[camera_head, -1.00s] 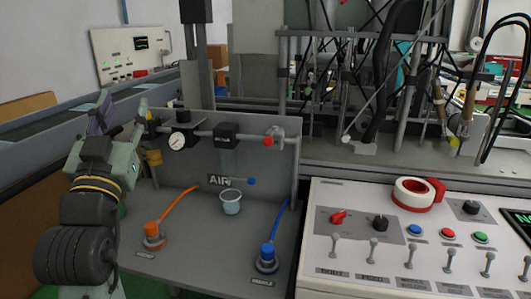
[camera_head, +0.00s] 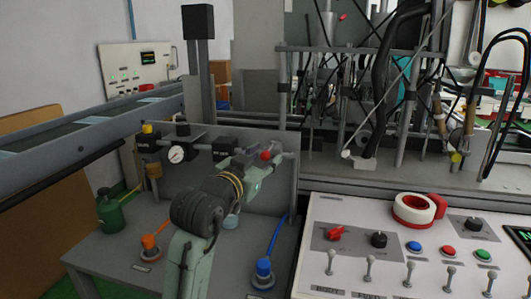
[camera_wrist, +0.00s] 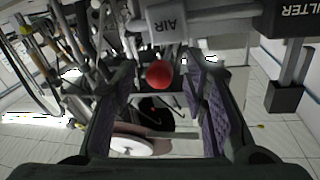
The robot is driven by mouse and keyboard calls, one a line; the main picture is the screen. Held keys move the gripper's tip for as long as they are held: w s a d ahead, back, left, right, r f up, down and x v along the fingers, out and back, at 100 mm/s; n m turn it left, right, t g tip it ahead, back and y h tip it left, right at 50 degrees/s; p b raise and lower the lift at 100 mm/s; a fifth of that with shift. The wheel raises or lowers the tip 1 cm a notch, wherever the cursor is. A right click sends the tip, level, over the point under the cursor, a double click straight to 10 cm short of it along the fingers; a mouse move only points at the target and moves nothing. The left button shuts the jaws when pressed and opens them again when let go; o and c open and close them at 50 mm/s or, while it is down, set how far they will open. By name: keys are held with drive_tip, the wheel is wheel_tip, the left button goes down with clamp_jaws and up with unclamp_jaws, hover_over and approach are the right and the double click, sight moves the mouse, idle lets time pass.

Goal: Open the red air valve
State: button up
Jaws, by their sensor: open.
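The red air valve's round red knob (camera_head: 265,155) is on the pipe at the right end of the grey air panel (camera_head: 283,190). In the wrist view the red knob (camera_wrist: 159,74) shows in the gap between my fingers, beneath a block marked AIR (camera_wrist: 166,22). My gripper (camera_wrist: 163,90) is open, one purple-padded finger on each side of the knob. I see no contact, and the exact depth is unclear. In the head view my arm crosses in front of the panel and hides part of the pipe and gripper.
A pressure gauge (camera_head: 176,154) and a FILTER block (camera_wrist: 292,20) are on the same pipe. Orange (camera_head: 149,243) and blue (camera_head: 263,271) fittings stand on the panel base. A control console (camera_head: 390,240) with switches and white-red tape (camera_head: 413,209) lies to the right.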

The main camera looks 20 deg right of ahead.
drive_tip(key=shift+x, duration=0.8)
drive_tip(key=shift+c, duration=0.4)
clamp_jaws()
